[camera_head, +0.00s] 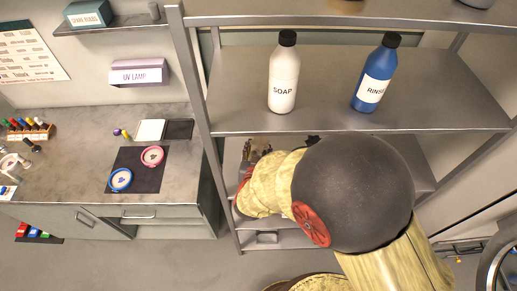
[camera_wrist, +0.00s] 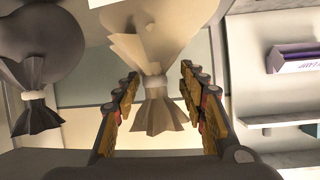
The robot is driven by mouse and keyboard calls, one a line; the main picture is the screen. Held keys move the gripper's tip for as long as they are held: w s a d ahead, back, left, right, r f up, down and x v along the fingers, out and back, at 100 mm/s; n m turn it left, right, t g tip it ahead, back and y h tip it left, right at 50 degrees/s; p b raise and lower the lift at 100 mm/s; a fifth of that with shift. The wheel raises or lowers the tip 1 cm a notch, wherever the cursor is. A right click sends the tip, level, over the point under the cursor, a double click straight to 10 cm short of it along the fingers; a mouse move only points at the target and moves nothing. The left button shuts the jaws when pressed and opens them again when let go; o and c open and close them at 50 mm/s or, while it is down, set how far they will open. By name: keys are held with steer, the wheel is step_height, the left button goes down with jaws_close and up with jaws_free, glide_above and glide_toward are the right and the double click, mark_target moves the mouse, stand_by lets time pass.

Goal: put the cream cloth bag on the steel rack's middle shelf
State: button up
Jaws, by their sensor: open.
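The cream cloth bag (camera_wrist: 155,35) shows in the wrist view, with its round body at the top, a tied neck and a flared end lower down. My gripper (camera_wrist: 159,76) is open, with one finger on each side of the bag's neck and visible gaps on both sides. I cannot make out the bag in the head view; my arm covers that area. The steel rack (camera_head: 232,104) fills the middle and right of the head view. Its shelf with the bottles is plain to see; the shelves below are partly hidden by my arm.
A dark grey bag (camera_wrist: 38,65) is left of the cream bag in the wrist view. A white soap bottle (camera_head: 284,78) and a blue rinse bottle (camera_head: 375,75) stand on the rack, with bare shelf around them. A workbench (camera_head: 85,135) is at the left.

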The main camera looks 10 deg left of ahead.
steer(key=v, duration=1.2)
steer(key=shift+p, duration=0.3)
steer(key=s+a+f+n+g+y+b, duration=0.1)
steer(key=s+a+f+g, duration=0.15)
steer(key=s, duration=0.25)
steer(key=s+a+f+n+g+y, duration=0.1)
steer(key=s+a+f+n+g, duration=0.1)
steer(key=s+g, duration=0.25)
steer(key=s+a+f+n+g+y+b, duration=0.1)
steer(key=s+a+f+g+y, duration=0.15)
steer(key=s, duration=0.25)
steer(key=w+d+r+m+h+b, duration=0.1)
steer(key=d+r+h+b, duration=0.1)
steer(key=d, duration=1)
steer(key=w+d+r+m+t+h+b, duration=0.1)
steer(key=d+r+m+h+b, duration=0.1)
steer(key=d+r+b, duration=0.2)
steer(key=w+d+r+m+t+h+b, duration=0.1)
steer(key=d+b, duration=0.7)
steer(key=d, duration=1.2)
step_height(320, 180, up, 2)
steer(key=shift+w+d+r+m+h, duration=0.1)
steer(key=shift+w+d+m+h, duration=0.2)
steer(key=shift+h, duration=0.25)
